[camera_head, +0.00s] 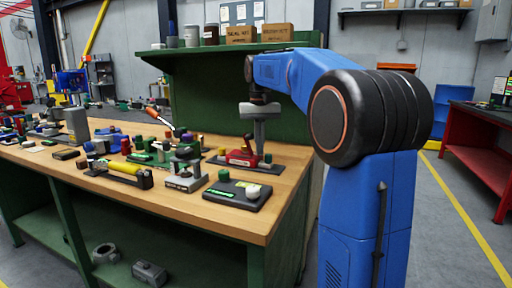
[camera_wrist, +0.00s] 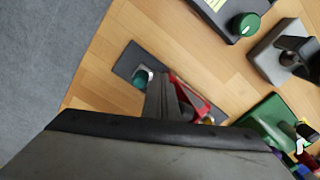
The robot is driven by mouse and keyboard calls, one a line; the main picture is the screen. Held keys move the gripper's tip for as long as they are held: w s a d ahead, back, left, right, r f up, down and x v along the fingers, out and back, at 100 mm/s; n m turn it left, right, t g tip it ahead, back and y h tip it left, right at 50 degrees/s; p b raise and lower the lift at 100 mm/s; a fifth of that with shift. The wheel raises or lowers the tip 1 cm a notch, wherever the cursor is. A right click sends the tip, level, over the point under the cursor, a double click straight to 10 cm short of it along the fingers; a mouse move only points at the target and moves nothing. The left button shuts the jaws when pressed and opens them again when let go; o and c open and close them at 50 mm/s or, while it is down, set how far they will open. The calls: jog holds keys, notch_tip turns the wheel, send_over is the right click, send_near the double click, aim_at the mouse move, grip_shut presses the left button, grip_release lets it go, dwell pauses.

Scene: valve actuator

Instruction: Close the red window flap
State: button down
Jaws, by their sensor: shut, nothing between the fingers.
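The red window flap (camera_head: 240,158) sits on a dark base plate (camera_head: 215,160) near the bench's right end. It also shows in the wrist view as a red frame (camera_wrist: 196,98), partly hidden behind my fingers. My gripper (camera_head: 260,150) points down directly over this fixture, with its fingers shut and empty. In the wrist view the fingers (camera_wrist: 170,100) overlap the base plate, between a teal knob (camera_wrist: 141,78) and the red frame. I cannot tell whether the fingertips touch the flap, nor the flap's exact angle.
Many small devices crowd the wooden bench (camera_head: 225,217) further left. A green shelf (camera_head: 225,49) runs above the back.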

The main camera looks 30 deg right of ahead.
jog(key=shift+w+a, duration=1.15)
jog(key=shift+w, duration=0.3)
jog(key=shift+w+a, duration=1.1)
jog(key=shift+w, duration=0.35)
jog(key=shift+r, duration=0.15)
dwell(0.5)
jog(key=shift+w+r, duration=0.1)
jog(key=shift+r, duration=2.25)
jog(key=shift+a+r, duration=0.1)
jog(key=shift+r, duration=0.9)
jog(key=shift+r, duration=0.1)
